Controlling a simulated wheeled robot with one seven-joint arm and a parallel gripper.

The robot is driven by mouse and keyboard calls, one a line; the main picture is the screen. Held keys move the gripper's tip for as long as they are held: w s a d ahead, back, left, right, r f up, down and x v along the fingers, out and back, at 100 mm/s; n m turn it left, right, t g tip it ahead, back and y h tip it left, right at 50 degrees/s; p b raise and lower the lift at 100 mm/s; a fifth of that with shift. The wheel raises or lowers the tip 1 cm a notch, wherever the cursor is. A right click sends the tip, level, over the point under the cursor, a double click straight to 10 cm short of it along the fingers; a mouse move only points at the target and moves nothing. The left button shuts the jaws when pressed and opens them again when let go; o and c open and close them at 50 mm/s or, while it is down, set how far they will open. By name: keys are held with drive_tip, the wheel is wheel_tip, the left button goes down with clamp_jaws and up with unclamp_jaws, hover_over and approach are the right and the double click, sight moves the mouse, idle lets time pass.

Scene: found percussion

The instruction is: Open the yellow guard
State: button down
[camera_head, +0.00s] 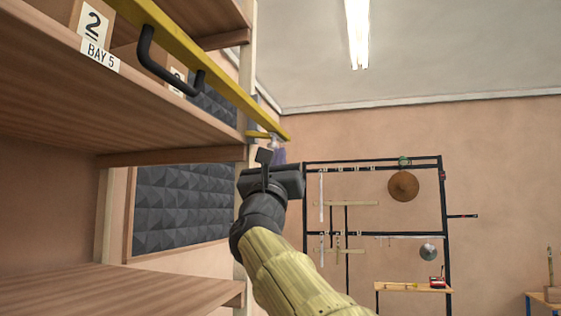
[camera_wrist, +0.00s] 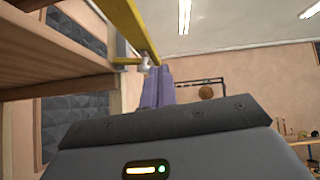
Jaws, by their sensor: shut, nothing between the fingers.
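The yellow guard (camera_head: 225,85) is a long bar across the front of the upper shelf in the head view. A black handle (camera_head: 148,52) is fixed to its face. Its far end reaches the wooden post, by a yellow bracket (camera_head: 257,134) and a small pale knob (camera_head: 275,141). In the wrist view, the guard (camera_wrist: 128,27) comes down from the top, with the knob (camera_wrist: 146,63) under its end. My gripper's purple fingers (camera_wrist: 157,86) are together and empty, close to the knob. They are partly hidden in the head view (camera_head: 281,155); I cannot tell whether they touch it.
The upper wooden shelf (camera_head: 120,110) holds boxes (camera_head: 92,25) behind the guard. A lower shelf (camera_head: 130,290) and dark foam panel (camera_head: 180,200) lie left of my arm. A black rack (camera_head: 445,215) with hung objects stands farther back. The space right of the post looks free.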

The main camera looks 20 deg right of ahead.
drive_tip(key=v, duration=0.1)
drive_tip(key=b+v, duration=0.1)
drive_tip(key=v, duration=0.1)
drive_tip(key=shift+s, duration=0.45)
